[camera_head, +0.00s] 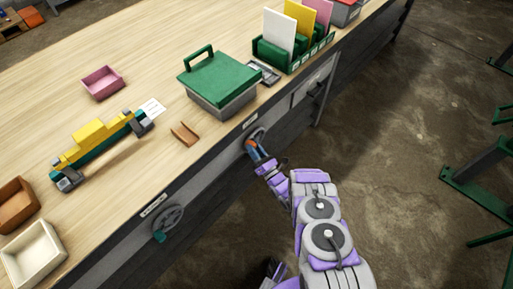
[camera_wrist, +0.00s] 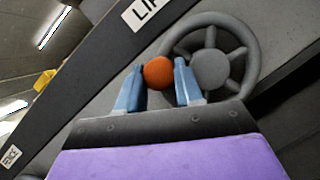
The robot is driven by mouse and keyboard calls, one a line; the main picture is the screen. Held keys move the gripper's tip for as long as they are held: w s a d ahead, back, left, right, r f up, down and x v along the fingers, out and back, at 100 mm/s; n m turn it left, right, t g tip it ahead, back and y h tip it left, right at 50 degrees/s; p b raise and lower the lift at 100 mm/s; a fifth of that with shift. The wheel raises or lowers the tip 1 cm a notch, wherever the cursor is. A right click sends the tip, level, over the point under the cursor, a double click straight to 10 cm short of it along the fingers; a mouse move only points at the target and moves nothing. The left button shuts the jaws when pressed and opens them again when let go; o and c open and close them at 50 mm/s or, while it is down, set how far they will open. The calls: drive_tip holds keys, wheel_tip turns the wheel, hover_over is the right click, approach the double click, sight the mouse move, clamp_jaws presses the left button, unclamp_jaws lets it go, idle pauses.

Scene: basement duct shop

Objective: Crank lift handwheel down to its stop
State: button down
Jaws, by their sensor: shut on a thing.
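The lift handwheel (camera_wrist: 243,40) is a grey spoked wheel with a round hub, on the bench's front panel beside a white label (camera_wrist: 146,10) that begins "LI". Its orange knob (camera_wrist: 158,72) sits at the rim's left side in the wrist view. My gripper (camera_wrist: 159,82) has its two blue fingers on either side of the knob and is shut on it. In the head view the handwheel (camera_head: 261,132) is small and partly hidden by my gripper (camera_head: 253,150), which reaches it from below right.
A second handwheel (camera_head: 172,217) with a green knob is on the same bench front, lower left. The wooden benchtop (camera_head: 120,40) holds a green-lidded box (camera_head: 222,80), a yellow-and-green tool (camera_head: 100,145), trays and a file rack (camera_head: 292,52). Green stands (camera_head: 485,175) are on the floor at right.

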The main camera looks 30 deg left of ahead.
idle(0.5)
drive_tip(key=c, duration=0.7)
unclamp_jaws()
drive_tip(key=shift+a+f, duration=0.1)
drive_tip(key=shift+a, duration=0.1)
drive_tip(key=shift+c, duration=0.2)
drive_tip(key=shift+s+d, duration=0.15)
